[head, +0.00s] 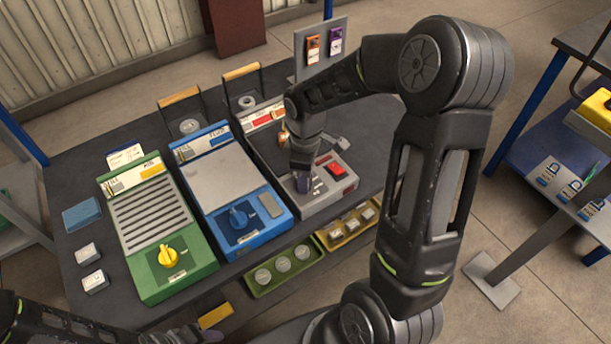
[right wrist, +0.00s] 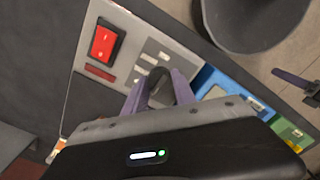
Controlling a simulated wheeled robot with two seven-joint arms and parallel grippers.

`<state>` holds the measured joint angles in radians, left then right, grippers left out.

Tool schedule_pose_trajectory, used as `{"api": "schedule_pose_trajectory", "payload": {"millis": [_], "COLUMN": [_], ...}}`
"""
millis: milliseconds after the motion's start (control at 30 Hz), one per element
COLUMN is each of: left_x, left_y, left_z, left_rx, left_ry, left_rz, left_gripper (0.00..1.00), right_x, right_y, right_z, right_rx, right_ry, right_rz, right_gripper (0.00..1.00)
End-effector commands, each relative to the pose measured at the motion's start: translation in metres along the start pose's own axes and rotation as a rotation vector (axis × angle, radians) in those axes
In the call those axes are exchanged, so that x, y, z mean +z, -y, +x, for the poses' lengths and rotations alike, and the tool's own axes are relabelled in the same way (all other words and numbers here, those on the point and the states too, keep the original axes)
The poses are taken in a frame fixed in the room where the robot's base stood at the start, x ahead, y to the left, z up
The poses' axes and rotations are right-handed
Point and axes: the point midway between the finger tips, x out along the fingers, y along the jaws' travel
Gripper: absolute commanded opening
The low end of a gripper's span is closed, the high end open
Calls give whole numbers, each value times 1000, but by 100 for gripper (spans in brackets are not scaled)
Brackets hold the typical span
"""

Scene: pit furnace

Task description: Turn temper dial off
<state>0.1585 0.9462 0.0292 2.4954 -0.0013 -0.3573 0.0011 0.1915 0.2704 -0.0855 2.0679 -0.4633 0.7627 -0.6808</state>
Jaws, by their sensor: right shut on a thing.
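A grey unit (head: 325,198) with a red rocker switch (head: 336,170) stands at the right end of the bench's row. My right gripper (head: 302,182) comes down onto its front panel. In the right wrist view, my right gripper's purple fingers (right wrist: 160,92) are shut on a dark grey dial (right wrist: 158,80), beside the red switch (right wrist: 103,42). The dial is mostly hidden by the gripper in the head view. The dial's pointing and labels cannot be read.
A blue unit (head: 215,165) with a blue dial (head: 238,217) stands left of the grey one. Further left is a green unit (head: 150,212) with a yellow dial (head: 167,255). A green tray (head: 262,287) and a yellow tray (head: 330,243) sit in front, below the units.

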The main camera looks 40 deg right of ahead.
Motion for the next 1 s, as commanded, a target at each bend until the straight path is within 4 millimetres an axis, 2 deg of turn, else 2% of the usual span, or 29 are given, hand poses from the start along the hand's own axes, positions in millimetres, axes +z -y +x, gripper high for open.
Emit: {"api": "schedule_pose_trajectory", "payload": {"millis": [533, 567, 800, 1000], "left_x": [0, 0, 0, 0], "left_y": [0, 0, 0, 0], "left_z": [-1, -1, -1, -1], "left_rx": [0, 0, 0, 0], "left_ry": [0, 0, 0, 0], "left_rz": [0, 0, 0, 0], "left_gripper": [49, 49, 49, 49], "right_x": [-1, -1, 0, 0], "right_y": [-1, -1, 0, 0], "right_z": [-1, -1, 0, 0], "right_rx": [3, 3, 2, 1], "right_ry": [-2, -2, -1, -1], "right_rz": [-42, -42, -41, -40], "right_gripper": [0, 32, 52, 53]}}
